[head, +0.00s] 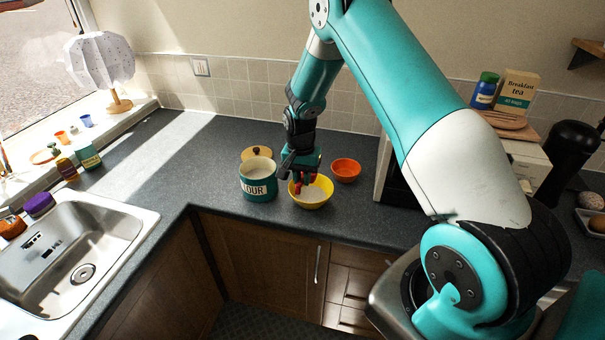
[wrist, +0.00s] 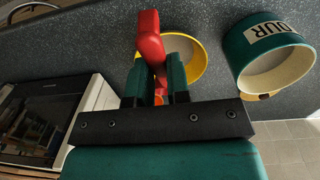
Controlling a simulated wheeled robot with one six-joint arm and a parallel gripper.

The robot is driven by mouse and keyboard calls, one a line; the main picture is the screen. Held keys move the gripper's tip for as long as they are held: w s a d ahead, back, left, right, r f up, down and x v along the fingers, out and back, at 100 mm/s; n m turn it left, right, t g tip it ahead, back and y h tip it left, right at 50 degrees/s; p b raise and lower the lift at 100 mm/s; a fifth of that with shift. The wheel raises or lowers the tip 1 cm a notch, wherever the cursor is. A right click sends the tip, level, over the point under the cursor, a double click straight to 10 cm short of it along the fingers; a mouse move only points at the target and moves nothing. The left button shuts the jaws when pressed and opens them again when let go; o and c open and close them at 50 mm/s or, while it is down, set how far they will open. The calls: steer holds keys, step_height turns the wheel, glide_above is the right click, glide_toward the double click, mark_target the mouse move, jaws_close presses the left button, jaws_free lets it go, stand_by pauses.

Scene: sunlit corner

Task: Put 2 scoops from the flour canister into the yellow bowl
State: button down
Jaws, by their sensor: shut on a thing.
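The teal flour canister (head: 258,190) stands open on the dark counter, with pale contents showing inside. It also shows in the wrist view (wrist: 240,48). The yellow bowl (head: 312,205) stands just right of it, with white flour (head: 313,193) in it. My gripper (head: 301,172) points down over the bowl's left and back part. It is shut on a red scoop (wrist: 150,47), which also shows in the head view (head: 311,179). The scoop is over or inside the bowl; I cannot tell whether it touches. Its contents are hidden.
An orange bowl (head: 346,169) stands right of the yellow bowl. A lid with a wooden knob (head: 257,152) lies behind the canister. A white-sided appliance (head: 382,166) is further right. The sink (head: 70,260) is at left, with clear counter (head: 180,160) between.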

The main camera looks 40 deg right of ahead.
steer(key=f+t+h+b, duration=0.1)
steer(key=a+f+h+b, duration=0.1)
steer(key=shift+s+f+t+b, duration=0.15)
steer(key=shift+s+t+b, duration=0.15)
steer(key=shift+s+t, duration=0.1)
steer(key=shift+s+a+f+t+h+b, duration=0.3)
steer(key=shift+t+h+b, duration=0.2)
steer(key=shift+h+b, duration=0.5)
